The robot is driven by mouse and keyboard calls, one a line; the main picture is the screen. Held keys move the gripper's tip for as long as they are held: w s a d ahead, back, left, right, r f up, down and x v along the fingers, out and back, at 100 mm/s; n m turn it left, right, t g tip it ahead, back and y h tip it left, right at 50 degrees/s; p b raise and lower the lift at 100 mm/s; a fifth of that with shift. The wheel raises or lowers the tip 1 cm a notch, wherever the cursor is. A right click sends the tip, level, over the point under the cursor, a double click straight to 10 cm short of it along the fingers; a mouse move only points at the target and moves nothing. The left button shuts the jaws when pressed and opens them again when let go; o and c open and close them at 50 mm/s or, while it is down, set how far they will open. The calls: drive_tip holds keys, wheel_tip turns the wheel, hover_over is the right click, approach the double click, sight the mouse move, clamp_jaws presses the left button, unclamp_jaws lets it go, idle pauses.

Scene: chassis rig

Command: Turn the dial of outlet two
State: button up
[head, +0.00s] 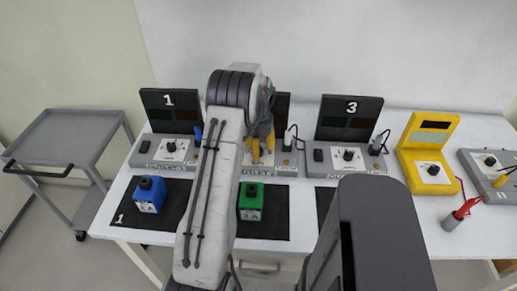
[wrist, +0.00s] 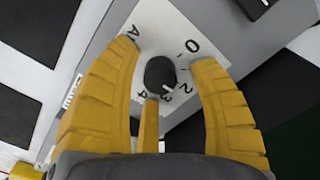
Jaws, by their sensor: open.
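Outlet two (head: 284,169) is a grey box with a dark upright panel, standing between outlets one and three. My arm and gripper hide much of it in the head view. Its dial (wrist: 159,73) is a round black knob on a white plate with marks around it, including 0, 2, 3 and 4. A small white mark on the knob faces toward the 2 and 3. My gripper (head: 262,152) has yellow fingers and is over the box. In the wrist view the open fingers (wrist: 165,54) are around the dial, with visible gaps at its sides.
Outlet one (head: 165,157) is to the left and outlet three (head: 345,163) to the right, close by. A blue block (head: 149,197) and a green block (head: 250,208) are on black mats in front.

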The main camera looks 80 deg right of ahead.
clamp_jaws()
idle(0.4)
drive_tip(key=shift+n, duration=0.3)
drive_tip(key=n+b, duration=0.1)
drive_tip(key=n, duration=0.2)
drive_tip(key=shift+f, duration=0.1)
drive_tip(key=n, duration=0.4)
drive_tip(key=shift+a+n+b, duration=0.1)
drive_tip(key=shift+n+b, duration=0.2)
drive_tip(key=shift+b, duration=0.05)
drive_tip(key=n, duration=0.3)
drive_tip(key=shift+n, duration=0.3)
drive_tip(key=shift+n+b, duration=0.3)
drive_tip(key=shift+n, duration=1.6)
